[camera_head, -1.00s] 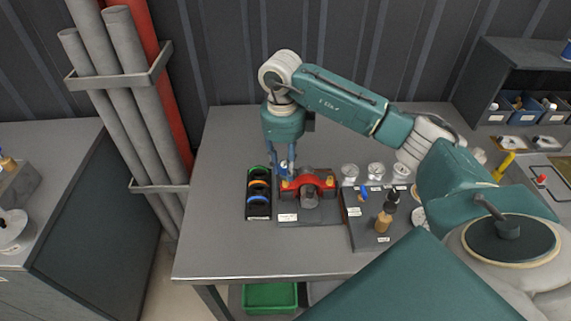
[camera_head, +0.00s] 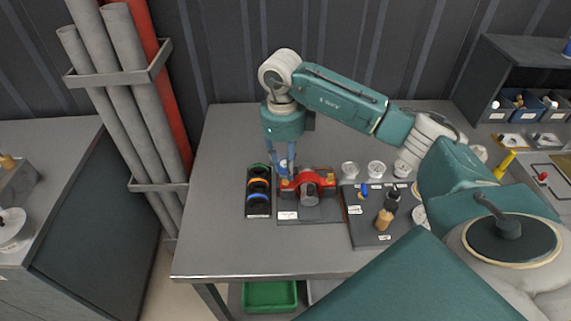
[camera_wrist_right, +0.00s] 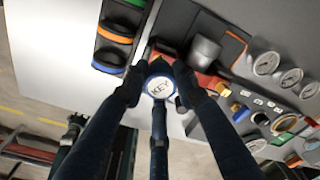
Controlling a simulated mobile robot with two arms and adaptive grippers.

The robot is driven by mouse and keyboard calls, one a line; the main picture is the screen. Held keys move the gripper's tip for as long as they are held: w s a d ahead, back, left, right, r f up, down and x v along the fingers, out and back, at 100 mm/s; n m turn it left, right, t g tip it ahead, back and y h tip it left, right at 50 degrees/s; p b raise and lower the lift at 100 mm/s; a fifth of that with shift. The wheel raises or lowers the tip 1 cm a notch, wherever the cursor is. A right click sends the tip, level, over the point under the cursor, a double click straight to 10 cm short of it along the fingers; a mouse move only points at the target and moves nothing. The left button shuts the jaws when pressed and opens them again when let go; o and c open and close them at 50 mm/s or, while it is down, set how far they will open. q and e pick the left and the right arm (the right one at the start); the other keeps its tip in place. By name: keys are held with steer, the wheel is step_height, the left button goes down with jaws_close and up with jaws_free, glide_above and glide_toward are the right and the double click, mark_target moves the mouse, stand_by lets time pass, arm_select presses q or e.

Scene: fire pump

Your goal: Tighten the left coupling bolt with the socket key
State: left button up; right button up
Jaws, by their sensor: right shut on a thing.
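The red coupling (camera_head: 325,179) sits on a dark base plate (camera_head: 322,214) on the bench, with a grey cylinder (camera_head: 309,198) at its front. My right gripper (camera_head: 287,176) points down at the coupling's left side. In the right wrist view its fingers (camera_wrist_right: 159,80) are shut around the socket key (camera_wrist_right: 160,87), whose round white top reads KEY. The red coupling also shows in that view (camera_wrist_right: 205,81), just beyond the key. The key's lower end and the left bolt are hidden beneath the key and fingers. My left gripper is out of view.
A black rack (camera_head: 258,210) with coloured rings stands close left of the coupling. To the right are a dark tray (camera_head: 366,235) with small items and several round gauges (camera_head: 376,169). The bench's left and front areas are clear.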

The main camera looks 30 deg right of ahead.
steer(key=shift+f+b, duration=0.95)
steer(key=shift+f, duration=0.2)
stand_by(0.9)
stand_by(0.4)
steer(key=shift+m+p, duration=0.3)
steer(key=shift+m, duration=2)
steer(key=m+p, duration=0.1)
steer(key=m, duration=0.3)
steer(key=shift+f, duration=0.1)
steer(key=shift+n, duration=0.6)
steer(key=shift+r+p, duration=1.3)
steer(key=shift+r, duration=1.05)
